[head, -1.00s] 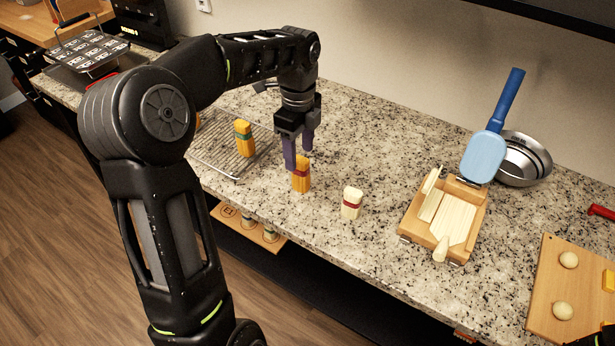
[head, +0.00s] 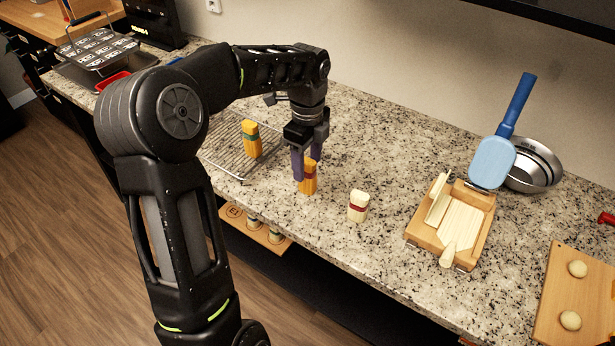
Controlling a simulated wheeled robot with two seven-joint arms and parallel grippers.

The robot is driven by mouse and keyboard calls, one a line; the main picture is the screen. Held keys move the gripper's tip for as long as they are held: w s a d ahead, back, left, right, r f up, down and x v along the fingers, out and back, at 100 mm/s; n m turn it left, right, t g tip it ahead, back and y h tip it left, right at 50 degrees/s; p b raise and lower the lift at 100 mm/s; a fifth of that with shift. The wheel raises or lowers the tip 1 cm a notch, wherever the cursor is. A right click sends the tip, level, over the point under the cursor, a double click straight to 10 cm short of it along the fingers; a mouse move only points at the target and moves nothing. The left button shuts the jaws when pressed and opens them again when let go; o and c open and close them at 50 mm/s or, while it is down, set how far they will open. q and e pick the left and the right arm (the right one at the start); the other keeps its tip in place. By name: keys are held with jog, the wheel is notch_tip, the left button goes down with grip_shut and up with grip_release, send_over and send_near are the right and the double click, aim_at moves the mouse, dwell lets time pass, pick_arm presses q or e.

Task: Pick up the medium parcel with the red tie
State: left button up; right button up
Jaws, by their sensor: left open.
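An orange parcel with a red tie (head: 308,182) stands upright on the speckled counter. My left gripper (head: 306,168) points down over it, open, with one finger at its left side and the other behind its upper part; I cannot tell whether they touch it. A cream parcel with a red tie (head: 357,207) stands to the right, apart from the gripper. An orange parcel with a green tie (head: 251,139) stands on the wire rack to the left. My right gripper is out of view.
The wire rack (head: 222,164) lies left of the gripper. To the right are a wooden slicing board (head: 424,233), a blue spatula (head: 493,162), a steel bowl (head: 535,182) and a board (head: 550,300) with dough balls. The counter behind the parcels is clear.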

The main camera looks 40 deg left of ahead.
aim_at(307, 177)
pick_arm(q)
jog(key=shift+f+p, duration=0.4)
jog(key=shift+f, duration=2.25)
grip_shut()
